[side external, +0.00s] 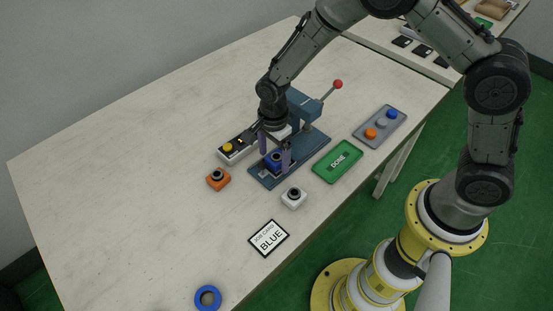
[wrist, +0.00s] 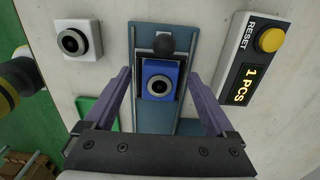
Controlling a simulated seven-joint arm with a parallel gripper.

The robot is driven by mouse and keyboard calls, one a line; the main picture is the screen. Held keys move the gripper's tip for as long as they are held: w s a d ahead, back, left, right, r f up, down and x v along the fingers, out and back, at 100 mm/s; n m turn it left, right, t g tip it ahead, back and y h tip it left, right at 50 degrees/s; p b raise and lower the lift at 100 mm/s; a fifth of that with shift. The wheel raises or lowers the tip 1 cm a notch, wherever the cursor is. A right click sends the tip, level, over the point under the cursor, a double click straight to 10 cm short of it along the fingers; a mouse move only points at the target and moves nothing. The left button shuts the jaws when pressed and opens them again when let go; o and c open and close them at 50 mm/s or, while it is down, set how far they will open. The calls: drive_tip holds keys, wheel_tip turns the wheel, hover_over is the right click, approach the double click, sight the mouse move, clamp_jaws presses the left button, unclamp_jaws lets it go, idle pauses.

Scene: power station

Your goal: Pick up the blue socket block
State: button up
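The blue socket block (side external: 273,159) sits on the blue-grey base plate of the lever press (side external: 305,110). In the wrist view the blue socket block (wrist: 158,80) lies between the fingers, its dark round socket facing the camera. My gripper (side external: 275,155) is lowered over the press plate, one finger on each side of the block. In the wrist view my gripper (wrist: 160,78) is open, with gaps between the purple fingers and the block. A dark round knob or tip (wrist: 164,45) shows just beyond the block.
An orange block (side external: 218,179) and a white block (side external: 293,197) stand near the press. A counter box (side external: 236,148) with a yellow reset button reads 1 PCS. A green DONE tray (side external: 337,161), a grey tray (side external: 362,134) with coloured pieces, a BLUE job card (side external: 268,238) and a blue ring (side external: 208,298) lie around.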

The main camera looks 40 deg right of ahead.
clamp_jaws()
drive_tip(key=shift+r, duration=0.1)
